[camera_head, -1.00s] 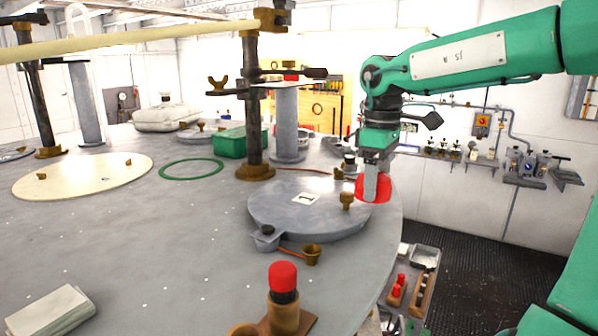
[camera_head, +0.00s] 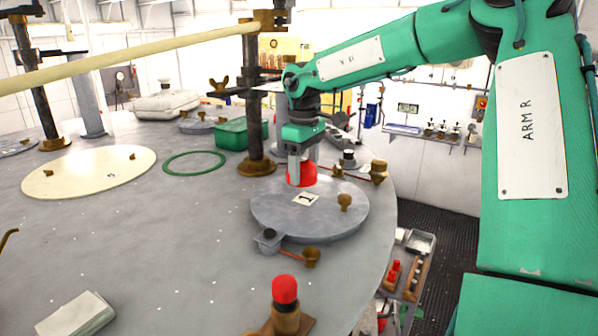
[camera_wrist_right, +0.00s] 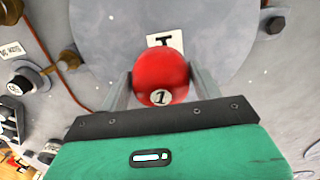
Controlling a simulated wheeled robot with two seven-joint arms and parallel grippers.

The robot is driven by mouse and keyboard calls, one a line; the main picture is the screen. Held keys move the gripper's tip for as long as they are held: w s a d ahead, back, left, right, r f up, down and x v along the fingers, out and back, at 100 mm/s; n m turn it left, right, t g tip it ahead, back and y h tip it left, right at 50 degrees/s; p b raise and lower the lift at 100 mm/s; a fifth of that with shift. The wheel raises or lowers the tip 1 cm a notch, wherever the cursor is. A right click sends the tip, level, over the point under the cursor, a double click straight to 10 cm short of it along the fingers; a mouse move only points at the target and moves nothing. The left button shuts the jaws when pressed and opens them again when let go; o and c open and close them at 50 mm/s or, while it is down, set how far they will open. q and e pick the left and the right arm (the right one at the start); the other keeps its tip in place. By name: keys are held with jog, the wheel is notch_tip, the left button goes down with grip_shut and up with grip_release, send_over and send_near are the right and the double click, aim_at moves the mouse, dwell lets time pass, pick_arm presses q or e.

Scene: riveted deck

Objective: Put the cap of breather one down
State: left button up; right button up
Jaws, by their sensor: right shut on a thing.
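A red round cap marked 1 (camera_head: 302,175) is between the fingers of my right gripper (camera_head: 294,170). The right wrist view shows the cap (camera_wrist_right: 161,74) held by both fingers (camera_wrist_right: 160,85). It is over the far part of the grey round lid (camera_head: 270,215), behind a white marked plate (camera_head: 306,198). I cannot tell whether the cap touches the lid. A bare brass fitting (camera_head: 378,171) stands at the deck's right edge, where the cap was; it looks like breather one. My left gripper is not in view.
A dark post (camera_head: 255,120) stands just left of my right gripper. A brass knob (camera_head: 344,201) rises from the lid. Another red-capped fitting (camera_head: 285,290) stands at the front. A green box (camera_head: 232,134) and a green ring (camera_head: 194,163) lie to the left.

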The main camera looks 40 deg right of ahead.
aim_at(299, 194)
jog(key=shift+w+a, duration=0.2)
jog(key=shift+w, duration=0.35)
notch_tip(299, 194, down, 3)
jog(key=shift+f, duration=0.2)
jog(key=shift+w+f, duration=0.15)
jog(key=shift+f+b, duration=0.2)
jog(key=shift+b, duration=0.1)
jog(key=o, duration=1)
jog(key=shift+c, duration=0.2)
jog(key=shift+r, duration=0.1)
